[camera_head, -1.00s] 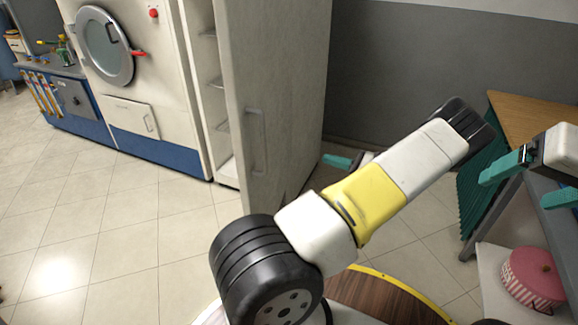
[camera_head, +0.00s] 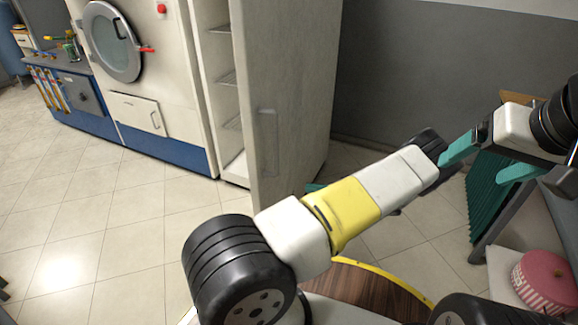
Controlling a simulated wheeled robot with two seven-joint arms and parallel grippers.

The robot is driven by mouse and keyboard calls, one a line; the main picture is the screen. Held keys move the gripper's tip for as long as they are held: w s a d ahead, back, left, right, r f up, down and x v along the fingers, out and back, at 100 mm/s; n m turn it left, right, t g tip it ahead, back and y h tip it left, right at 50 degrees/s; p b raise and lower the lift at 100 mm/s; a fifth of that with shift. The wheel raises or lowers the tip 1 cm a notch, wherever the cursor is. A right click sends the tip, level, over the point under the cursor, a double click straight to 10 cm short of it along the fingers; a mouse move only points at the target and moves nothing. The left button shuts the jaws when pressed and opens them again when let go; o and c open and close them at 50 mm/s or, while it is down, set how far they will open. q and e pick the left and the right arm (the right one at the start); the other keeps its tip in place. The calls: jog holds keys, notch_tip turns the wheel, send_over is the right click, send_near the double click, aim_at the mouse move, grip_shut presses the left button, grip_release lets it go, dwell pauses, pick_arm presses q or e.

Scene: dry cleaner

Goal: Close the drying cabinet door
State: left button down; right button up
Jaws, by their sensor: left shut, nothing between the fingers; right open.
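The drying cabinet door (camera_head: 290,75) is a tall pale panel with a vertical handle (camera_head: 267,140). It stands open, and the cabinet's interior shelves (camera_head: 227,78) show to its left. My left arm crosses in front of the door's lower right. My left gripper (camera_head: 316,187) is mostly hidden behind that arm; only a bit of teal finger shows, near the bottom of the door, and I cannot tell whether it touches. My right gripper (camera_head: 487,161) is at the right, away from the door, with its teal fingers apart and empty.
A white and blue machine (camera_head: 170,90) with a round glass door stands left of the cabinet. Tiled floor (camera_head: 110,215) is clear at left. At right are a grey-framed table with teal pleated cloth (camera_head: 490,190) and a pink round box (camera_head: 543,282).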

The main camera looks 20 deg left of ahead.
aim_at(265, 180)
pick_arm(q)
jog(key=a, duration=0.4)
jog(key=s+a, duration=0.1)
jog(key=a, duration=0.8)
jog(key=shift+s+a, duration=0.2)
jog(key=shift+a, duration=0.1)
jog(key=shift+a, duration=0.1)
